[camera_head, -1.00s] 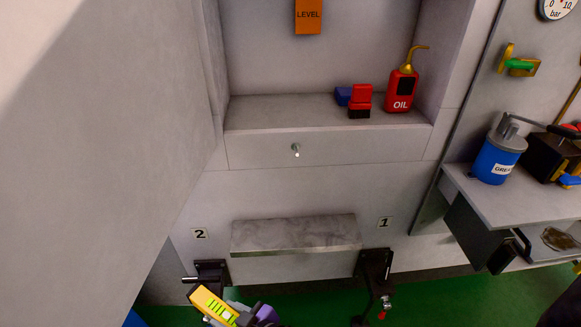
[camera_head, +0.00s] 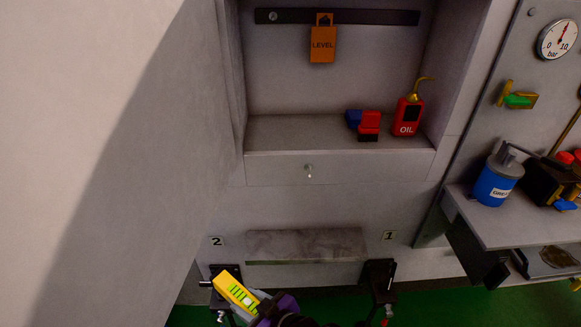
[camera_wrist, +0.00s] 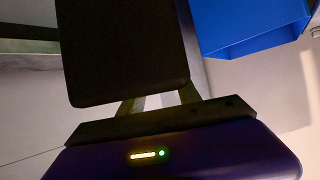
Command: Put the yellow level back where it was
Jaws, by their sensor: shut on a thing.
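The yellow level (camera_head: 236,292), with a light green and white pattern on its face, is tilted at the lower left of the head view. My gripper (camera_head: 256,303), grey with a purple body, is shut on it beside the vise marked 2. An orange tag reading LEVEL (camera_head: 322,45) hangs on a dark wall rail (camera_head: 375,18) above the shelf. In the wrist view my gripper (camera_wrist: 160,102) is at the bottom, with a dark block in front of it; I cannot tell whether that block is the level.
A shelf (camera_head: 280,130) holds a red OIL can (camera_head: 408,117) and red and blue blocks (camera_head: 369,122). A grey slab (camera_head: 305,246) lies between vises 2 and 1 (camera_head: 380,280). A large pale panel (camera_head: 90,150) fills the left. A blue box (camera_wrist: 250,30) is in the wrist view.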

